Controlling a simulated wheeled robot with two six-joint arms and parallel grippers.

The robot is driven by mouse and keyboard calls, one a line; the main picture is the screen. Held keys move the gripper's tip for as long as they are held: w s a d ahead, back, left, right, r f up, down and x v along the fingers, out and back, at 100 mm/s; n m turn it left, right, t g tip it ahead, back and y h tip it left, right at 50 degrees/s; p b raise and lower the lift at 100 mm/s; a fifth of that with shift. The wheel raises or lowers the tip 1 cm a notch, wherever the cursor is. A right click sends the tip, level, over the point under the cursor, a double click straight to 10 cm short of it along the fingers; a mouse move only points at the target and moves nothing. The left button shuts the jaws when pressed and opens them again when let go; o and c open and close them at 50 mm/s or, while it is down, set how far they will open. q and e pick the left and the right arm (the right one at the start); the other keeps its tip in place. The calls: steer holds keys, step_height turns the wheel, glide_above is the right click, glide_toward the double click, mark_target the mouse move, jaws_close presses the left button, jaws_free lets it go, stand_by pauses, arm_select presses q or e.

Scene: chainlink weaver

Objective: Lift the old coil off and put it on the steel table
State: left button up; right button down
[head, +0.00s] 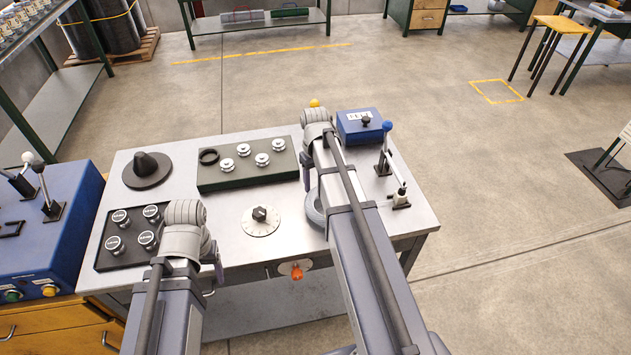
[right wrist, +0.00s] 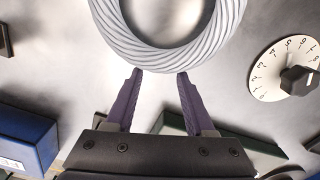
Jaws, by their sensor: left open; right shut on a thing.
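The coil, a grey ring of twisted strands (right wrist: 168,58), is at the top of the right wrist view. In the head view its left edge (head: 314,209) shows beside my right forearm, over the steel table; the rest is hidden. My right gripper (right wrist: 160,73) is shut on the coil's near side. I cannot tell whether the coil touches the table. My left gripper (head: 215,262) is open and empty at the table's front left, mostly hidden by its wrist. The steel table (head: 215,215) carries a bare black cone on a round base (head: 148,172).
A dark green block with several metal knobs (head: 248,163) and a white dial (head: 261,220) stand on the table. A black tray of round pieces (head: 130,236) is at left.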

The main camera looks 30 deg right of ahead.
steer(key=shift+f, duration=0.5)
steer(key=shift+c, duration=0.9)
jaws_free()
steer(key=shift+r, duration=0.1)
step_height(320, 180, up, 8)
steer(key=p, duration=0.7)
steer(key=shift+f, duration=0.2)
